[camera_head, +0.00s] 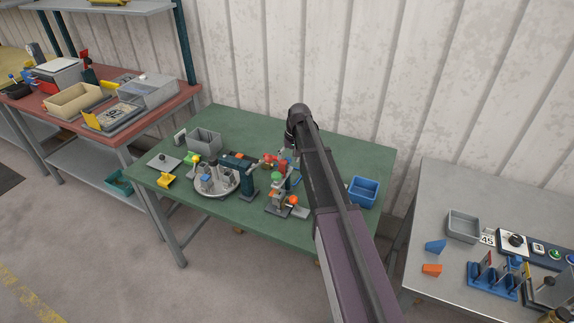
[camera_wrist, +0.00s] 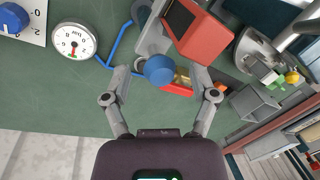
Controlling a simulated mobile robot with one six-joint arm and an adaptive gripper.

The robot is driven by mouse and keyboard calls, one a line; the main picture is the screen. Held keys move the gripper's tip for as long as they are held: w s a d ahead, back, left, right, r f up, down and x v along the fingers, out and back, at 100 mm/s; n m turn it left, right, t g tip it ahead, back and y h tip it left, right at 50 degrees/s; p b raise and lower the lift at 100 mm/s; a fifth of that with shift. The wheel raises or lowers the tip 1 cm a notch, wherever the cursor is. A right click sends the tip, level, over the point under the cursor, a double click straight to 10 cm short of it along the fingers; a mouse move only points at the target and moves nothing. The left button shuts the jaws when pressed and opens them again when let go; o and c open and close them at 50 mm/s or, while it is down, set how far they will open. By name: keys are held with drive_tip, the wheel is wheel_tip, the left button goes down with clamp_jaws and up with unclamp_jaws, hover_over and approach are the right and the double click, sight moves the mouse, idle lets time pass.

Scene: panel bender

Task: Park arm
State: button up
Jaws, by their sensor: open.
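My arm reaches up over the green table (camera_head: 340,150) in the head view, its far end above the back right part. In the wrist view my gripper (camera_wrist: 161,74) is open, with its two grey fingers apart. A blue round knob (camera_wrist: 159,69) shows between the fingertips, and I see no finger touching it. A red and black box-like device (camera_wrist: 198,32) lies just beyond the right finger. In the head view my arm hides part of the table and the gripper is not clearly seen.
A grey round fixture (camera_head: 217,184) and several small devices crowd the table's middle. A blue bin (camera_head: 364,191) stands right of my arm. A round gauge (camera_wrist: 74,42) shows left of the fingers. A grey bench (camera_head: 430,225) is at right, and a red-topped bench (camera_head: 150,118) at left.

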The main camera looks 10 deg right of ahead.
drive_tip(key=shift+a+f+b, duration=0.1)
drive_tip(key=shift+f+b, duration=0.2)
drive_tip(key=shift+f, duration=0.25)
clamp_jaws()
drive_tip(key=shift+a, duration=0.1)
